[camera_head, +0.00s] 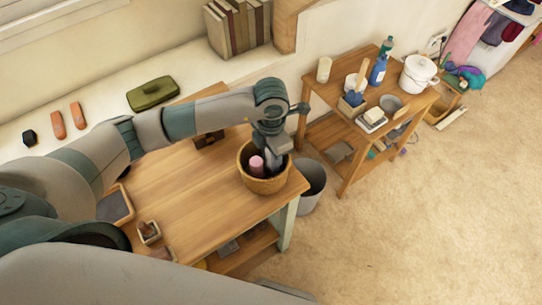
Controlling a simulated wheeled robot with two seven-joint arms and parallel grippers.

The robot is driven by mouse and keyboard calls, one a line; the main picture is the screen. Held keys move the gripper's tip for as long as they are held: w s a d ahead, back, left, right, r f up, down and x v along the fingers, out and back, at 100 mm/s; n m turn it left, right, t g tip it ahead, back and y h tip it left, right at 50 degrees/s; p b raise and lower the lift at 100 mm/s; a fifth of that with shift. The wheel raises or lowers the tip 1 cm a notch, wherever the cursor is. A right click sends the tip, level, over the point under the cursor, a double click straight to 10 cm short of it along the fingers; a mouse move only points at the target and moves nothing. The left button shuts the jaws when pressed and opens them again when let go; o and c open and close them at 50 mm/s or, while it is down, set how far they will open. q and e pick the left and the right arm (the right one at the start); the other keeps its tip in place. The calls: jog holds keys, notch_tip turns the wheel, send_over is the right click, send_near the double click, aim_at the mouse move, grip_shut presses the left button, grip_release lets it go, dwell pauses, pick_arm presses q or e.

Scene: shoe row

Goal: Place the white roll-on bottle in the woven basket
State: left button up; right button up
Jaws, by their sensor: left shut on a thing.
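The woven basket (264,185) stands on the near wooden table, close to its right corner. My left gripper (272,168) reaches down into the basket from above, its fingers inside the rim. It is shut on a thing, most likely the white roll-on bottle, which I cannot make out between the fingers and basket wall. A pink cylinder (257,165) stands in the basket just left of the fingers. My right gripper is not in view.
A grey bin (311,188) stands on the floor right of the table. A wooden shelf unit (345,135) behind holds a blue spray bottle (378,70) and a white pot (418,74). A green case (152,93) lies on the ledge. The tabletop left of the basket is mostly clear.

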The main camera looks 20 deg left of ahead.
pick_arm(q)
jog(key=shift+f, duration=0.25)
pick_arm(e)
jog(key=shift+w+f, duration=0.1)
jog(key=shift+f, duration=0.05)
pick_arm(q)
jog(key=o, duration=0.8)
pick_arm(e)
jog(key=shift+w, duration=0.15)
pick_arm(q)
jog(key=shift+r, duration=0.15)
jog(key=shift+r+b, duration=0.3)
jog(key=shift+r, duration=0.15)
notch_tip(320, 180, up, 4)
jog(key=shift+f+b, duration=0.1)
jog(key=shift+b, duration=0.55)
notch_tip(320, 180, up, 6)
jog(key=shift+r+b, duration=0.1)
jog(key=shift+b, duration=0.7)
jog(key=shift+r, duration=0.55)
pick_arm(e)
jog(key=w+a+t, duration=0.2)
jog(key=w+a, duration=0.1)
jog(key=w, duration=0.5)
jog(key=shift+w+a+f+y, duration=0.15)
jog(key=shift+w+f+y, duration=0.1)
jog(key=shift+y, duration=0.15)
